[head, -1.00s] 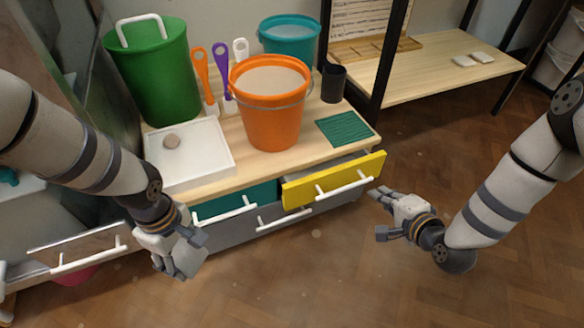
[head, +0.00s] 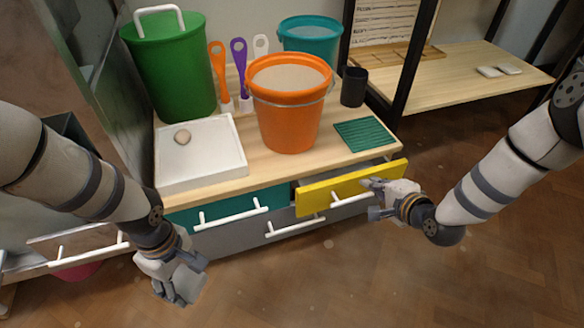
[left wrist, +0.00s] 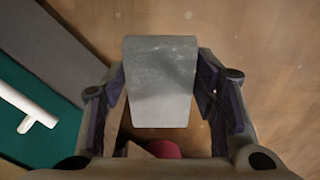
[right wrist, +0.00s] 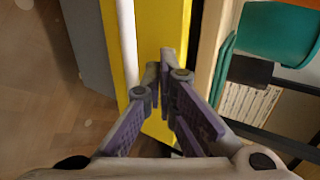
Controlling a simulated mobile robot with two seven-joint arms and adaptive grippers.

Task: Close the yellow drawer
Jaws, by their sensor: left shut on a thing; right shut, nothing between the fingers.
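The yellow drawer (head: 325,195) sits at the upper right of the cabinet and stands partly open, with a gap behind its front. In the right wrist view its yellow front (right wrist: 163,25) fills the top middle, beside its white handle (right wrist: 126,45). My right gripper (head: 370,187) is shut and empty, with its fingertips at the right part of the drawer front; they overlap the yellow in the right wrist view (right wrist: 164,68). I cannot tell whether they press on it. My left gripper (head: 175,285) is shut on a grey block (left wrist: 160,85), low in front of the cabinet.
A teal drawer (head: 275,198) is left of the yellow one, with a grey drawer (head: 250,238) below. On the cabinet top are an orange bucket (head: 288,120), a green bin (head: 172,75), a white tray (head: 215,165) and a green mat (head: 365,134). The floor in front is clear.

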